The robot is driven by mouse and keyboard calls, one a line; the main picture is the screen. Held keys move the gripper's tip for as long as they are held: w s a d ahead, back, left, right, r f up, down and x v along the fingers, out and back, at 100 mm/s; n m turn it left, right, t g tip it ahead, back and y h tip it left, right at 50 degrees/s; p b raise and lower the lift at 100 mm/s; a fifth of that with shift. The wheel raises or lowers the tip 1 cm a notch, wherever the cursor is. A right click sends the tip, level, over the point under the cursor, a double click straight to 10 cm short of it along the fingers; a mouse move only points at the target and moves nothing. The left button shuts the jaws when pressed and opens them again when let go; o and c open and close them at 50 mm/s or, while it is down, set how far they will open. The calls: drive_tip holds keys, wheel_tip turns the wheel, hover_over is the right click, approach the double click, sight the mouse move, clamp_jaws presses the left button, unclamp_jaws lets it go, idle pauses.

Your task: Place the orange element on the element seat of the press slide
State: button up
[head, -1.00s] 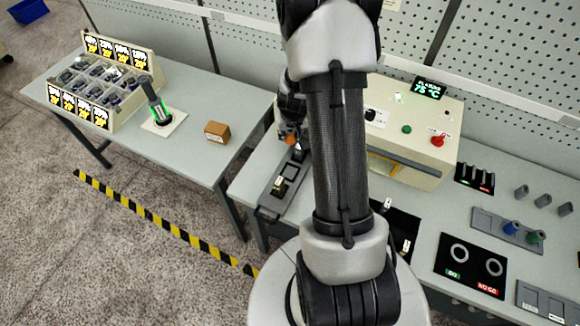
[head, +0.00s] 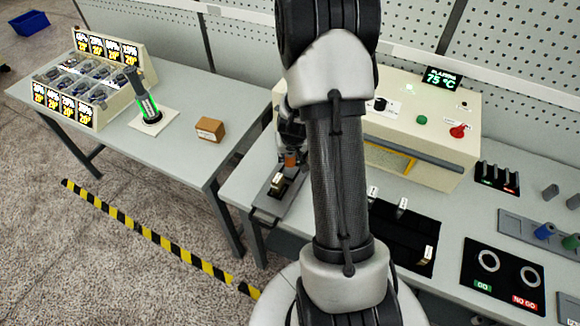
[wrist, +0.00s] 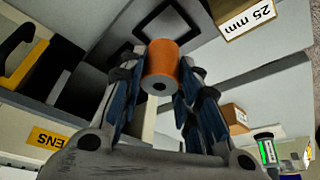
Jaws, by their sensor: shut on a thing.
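The orange element (head: 291,159) is a small cylinder, held between the two fingers of my gripper (head: 290,146) at the left front of the press. In the wrist view the fingers of my gripper (wrist: 153,82) close on both sides of the orange element (wrist: 161,62), and a small dark hole shows in its grey end face. The grey press slide (head: 268,200) lies on the table below and in front of my gripper, with a small pale block (head: 277,182) on it. I cannot tell whether the element touches the slide.
The cream press housing (head: 440,145) stands behind and right of my gripper. A brown box (head: 210,129) and a green-lit spindle (head: 150,108) stand on the left table. A black tray (head: 395,235) lies right of my arm. A gap separates the tables.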

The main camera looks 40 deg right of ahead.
sight(290, 163)
drive_tip(key=shift+f+b, duration=1.8)
drive_tip(key=shift+f, duration=0.1)
drive_tip(key=shift+f, duration=0.25)
drive_tip(key=o, duration=1.1)
drive_tip(key=shift+c, duration=0.2)
drive_tip(key=shift+r, duration=0.15)
